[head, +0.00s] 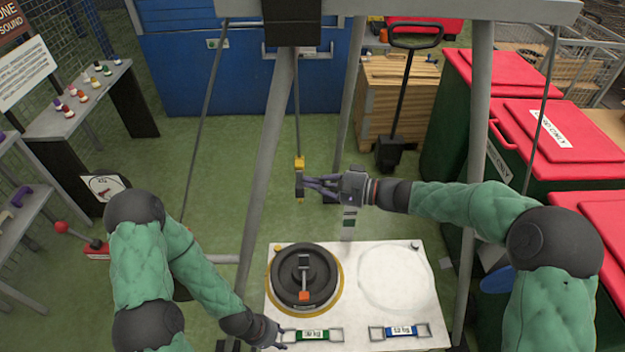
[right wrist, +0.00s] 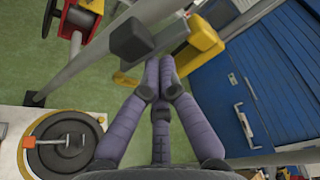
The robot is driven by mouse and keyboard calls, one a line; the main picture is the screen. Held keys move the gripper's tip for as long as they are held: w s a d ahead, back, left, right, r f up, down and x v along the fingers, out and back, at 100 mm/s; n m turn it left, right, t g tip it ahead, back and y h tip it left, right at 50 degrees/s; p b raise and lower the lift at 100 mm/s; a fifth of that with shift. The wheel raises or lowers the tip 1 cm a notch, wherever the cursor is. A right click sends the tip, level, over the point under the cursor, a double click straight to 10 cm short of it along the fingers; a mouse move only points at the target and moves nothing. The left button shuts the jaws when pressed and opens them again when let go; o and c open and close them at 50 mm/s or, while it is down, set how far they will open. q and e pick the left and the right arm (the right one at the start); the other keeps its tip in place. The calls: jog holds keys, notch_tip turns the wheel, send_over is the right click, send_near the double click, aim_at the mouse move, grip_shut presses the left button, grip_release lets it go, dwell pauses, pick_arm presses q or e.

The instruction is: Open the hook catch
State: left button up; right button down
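The hook block (head: 299,180), yellow and dark grey, hangs on a line from the overhead beam. In the right wrist view, its dark block (right wrist: 132,38), grey bar and yellow parts (right wrist: 203,40) are close ahead of the fingers. I cannot make out the catch separately. My right gripper (head: 309,186) reaches it from the right; its fingertips (right wrist: 159,68) are together at the block, and I cannot tell whether they touch it. My left gripper (head: 281,337) is low, beside the left end of the green-labelled handle (head: 312,335); its fingers are too small to read.
A black round weight (head: 322,262) with an orange-tipped fitting sits on the white platform (head: 353,255). An empty pale circle (head: 395,278) and a blue-labelled handle (head: 399,331) are to its right. Gantry legs (head: 266,170) flank the hook. Red-lidded bins (head: 555,133) stand at right.

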aim_at(296, 190)
jog(key=shift+s+r+m+g+h+p, duration=0.3)
jog(key=shift+s+r+m+g+p, duration=0.35)
jog(key=shift+m+p, duration=1.85)
jog(key=shift+s+r+m+g+h+p, duration=0.35)
jog(key=shift+s+m+g+p, duration=0.4)
jog(key=shift+p, duration=3.45)
jog(key=shift+s+r+m+g+h+p, duration=0.4)
jog(key=shift+m+g+p, duration=1)
jog(key=shift+p, duration=1.95)
jog(key=shift+s+r+m+t, duration=0.1)
jog(key=shift+r+m+t, duration=0.05)
jog(key=shift+m+t, duration=0.25)
jog(key=shift+s, duration=0.2)
